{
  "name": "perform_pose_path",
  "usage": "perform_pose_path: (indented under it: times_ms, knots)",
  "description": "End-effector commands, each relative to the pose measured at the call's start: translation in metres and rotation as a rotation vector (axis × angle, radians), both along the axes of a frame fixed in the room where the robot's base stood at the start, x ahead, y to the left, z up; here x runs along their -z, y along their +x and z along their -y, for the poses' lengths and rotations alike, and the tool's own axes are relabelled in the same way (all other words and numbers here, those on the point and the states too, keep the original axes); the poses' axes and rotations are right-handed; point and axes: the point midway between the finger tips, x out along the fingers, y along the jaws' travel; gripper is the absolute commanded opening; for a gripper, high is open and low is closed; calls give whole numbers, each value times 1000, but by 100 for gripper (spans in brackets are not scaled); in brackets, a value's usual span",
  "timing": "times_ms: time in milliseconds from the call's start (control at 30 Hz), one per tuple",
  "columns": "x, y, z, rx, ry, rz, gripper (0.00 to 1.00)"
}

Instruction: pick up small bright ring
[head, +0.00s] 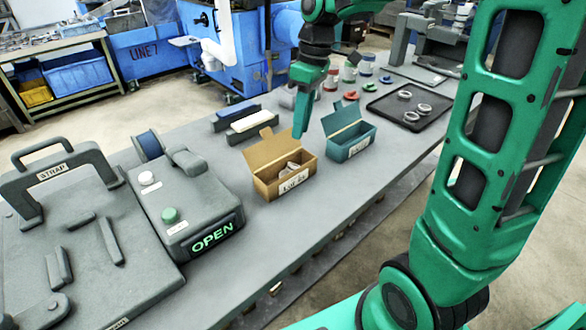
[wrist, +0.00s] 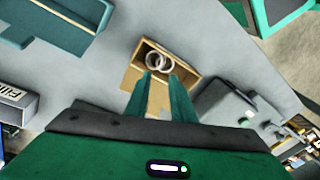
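Several bright metal rings (head: 411,116) lie on a black tray (head: 378,112) at the right of the bench in the head view. Two more bright rings (wrist: 158,63) lie together in the open cardboard box (head: 268,187), which also shows in the wrist view (wrist: 188,74). I cannot tell their exact sizes. My gripper (head: 300,135) points down above the bench, behind and above the cardboard box. In the wrist view its two fingers (wrist: 163,88) are apart, with nothing between them, and overlap the near edge of the box.
A teal open box (head: 350,146) stands right of the cardboard one. A grey machine with an OPEN display (head: 210,237) and a STRAP case (head: 85,250) fill the left. Grey holders (head: 252,125) and small coloured parts (head: 351,96) stand behind. The bench front is clear.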

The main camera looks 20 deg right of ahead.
Motion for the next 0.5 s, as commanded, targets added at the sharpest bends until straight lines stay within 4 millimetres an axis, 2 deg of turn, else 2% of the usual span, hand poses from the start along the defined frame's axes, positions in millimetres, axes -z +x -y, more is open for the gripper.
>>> perform_pose_path:
  times_ms: [333,500]
  knots:
    - [42,0,-10,-17,3,-3,22]
    - [55,0,-12,-16,3,-1,22]
